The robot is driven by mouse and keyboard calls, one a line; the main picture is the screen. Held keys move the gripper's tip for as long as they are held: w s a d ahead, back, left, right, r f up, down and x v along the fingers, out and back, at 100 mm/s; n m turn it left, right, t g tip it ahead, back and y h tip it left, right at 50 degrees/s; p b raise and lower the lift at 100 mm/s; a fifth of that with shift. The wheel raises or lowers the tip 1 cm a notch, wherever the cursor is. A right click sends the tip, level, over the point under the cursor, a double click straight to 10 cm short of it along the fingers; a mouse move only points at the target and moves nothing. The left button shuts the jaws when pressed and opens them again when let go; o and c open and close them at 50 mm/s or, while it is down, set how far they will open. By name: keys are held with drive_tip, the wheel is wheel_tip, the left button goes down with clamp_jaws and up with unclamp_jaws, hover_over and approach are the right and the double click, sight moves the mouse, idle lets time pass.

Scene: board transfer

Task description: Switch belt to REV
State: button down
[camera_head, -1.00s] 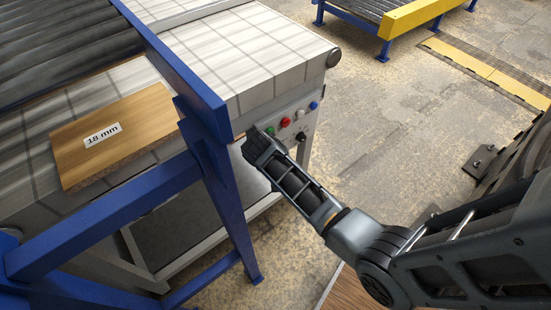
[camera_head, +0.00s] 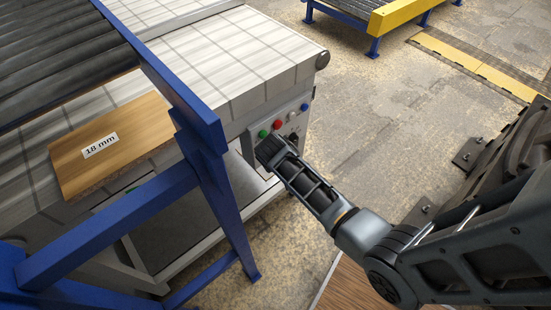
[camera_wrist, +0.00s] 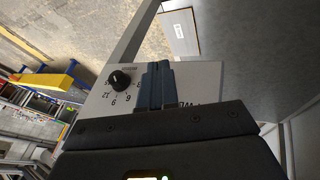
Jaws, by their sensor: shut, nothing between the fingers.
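The belt's control panel is on the end of the conveyor in the head view, with a green button (camera_head: 262,134), a red button (camera_head: 277,124), a white button (camera_head: 292,116) and a blue button (camera_head: 305,106). My gripper (camera_head: 266,149) is just below the green and red buttons, in front of the panel. In the wrist view, its shut fingers (camera_wrist: 158,84) stand before the pale panel face (camera_wrist: 205,76). A black dial (camera_wrist: 120,80) with printed numbers is left of the fingers. Partly covered lettering shows to their right. Any switch behind the fingers is hidden; contact cannot be told.
A wooden board (camera_head: 110,146) labelled 18 mm lies on the conveyor at left. A blue frame (camera_head: 215,170) stands close left of my gripper. Floor to the right of the panel is open. A yellow-ended conveyor (camera_head: 400,14) stands behind.

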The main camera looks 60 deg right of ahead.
drive_tip(key=shift+s+d, duration=0.2)
drive_tip(key=shift+d, duration=0.05)
drive_tip(key=shift+w, duration=0.2)
drive_tip(key=shift+w+a, duration=0.35)
drive_tip(key=shift+w, duration=0.25)
drive_tip(key=shift+r, duration=0.1)
